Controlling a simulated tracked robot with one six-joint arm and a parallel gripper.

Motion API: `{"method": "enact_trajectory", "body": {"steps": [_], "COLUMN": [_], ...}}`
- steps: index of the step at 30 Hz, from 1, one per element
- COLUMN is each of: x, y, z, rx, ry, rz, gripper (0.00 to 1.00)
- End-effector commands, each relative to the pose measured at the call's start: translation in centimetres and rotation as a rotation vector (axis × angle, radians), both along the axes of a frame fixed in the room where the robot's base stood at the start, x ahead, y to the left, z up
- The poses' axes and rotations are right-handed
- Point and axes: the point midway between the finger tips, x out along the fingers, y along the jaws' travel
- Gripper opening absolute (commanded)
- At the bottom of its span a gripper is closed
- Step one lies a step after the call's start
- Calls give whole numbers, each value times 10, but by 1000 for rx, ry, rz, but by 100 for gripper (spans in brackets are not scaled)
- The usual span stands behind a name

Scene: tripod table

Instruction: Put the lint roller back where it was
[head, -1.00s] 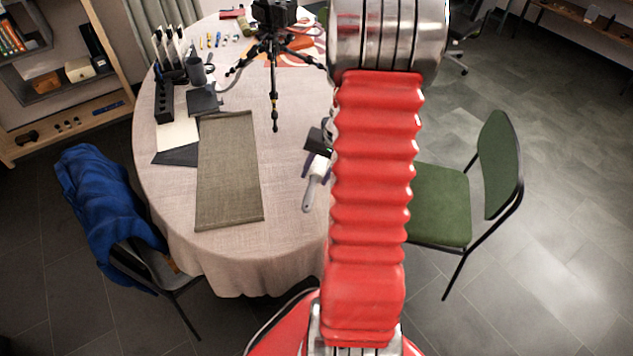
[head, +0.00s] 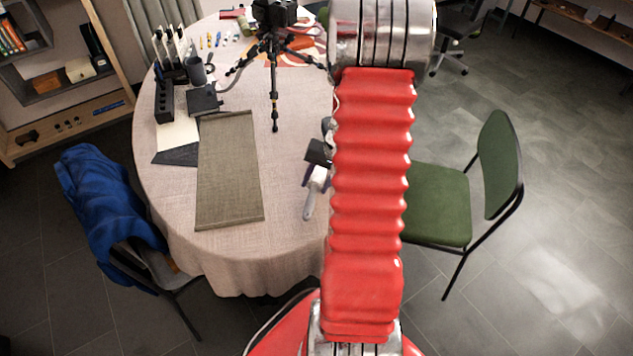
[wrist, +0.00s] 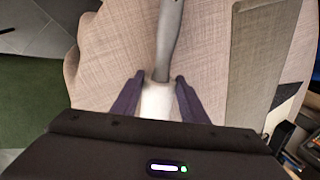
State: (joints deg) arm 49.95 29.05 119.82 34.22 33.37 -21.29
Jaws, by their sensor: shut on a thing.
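The lint roller has a grey handle (head: 309,206) and a white roller head (wrist: 156,101). My gripper (wrist: 157,93) is shut on the white head, with a dark purple finger on each side. In the head view my gripper (head: 317,178) is at the right part of the round table, partly hidden behind my red arm. The handle points towards the near table edge. I cannot tell whether the roller touches the cloth. The table (head: 288,235) has a beige cloth, and its right side is hidden by my arm.
An olive runner (head: 229,175) lies left of the roller, with bare cloth between. A black tripod (head: 273,85) stands farther back. A black organiser (head: 164,100) and dark cup (head: 197,70) are at the far left. A green chair (head: 440,205) stands at the right, a blue-draped chair (head: 105,205) at the left.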

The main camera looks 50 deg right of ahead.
Motion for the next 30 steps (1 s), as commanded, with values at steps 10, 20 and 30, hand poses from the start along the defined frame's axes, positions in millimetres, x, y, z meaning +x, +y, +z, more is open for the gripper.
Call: {"method": "enact_trajectory", "body": {"steps": [10,20,30], "x": [0,-1,-12], "y": [0,-2,-9], "z": [-2,5,47], "rx": [0,-2,-3], "ry": [0,-1,-3], "rz": [0,-1,-1], "gripper": [48,48,48]}}
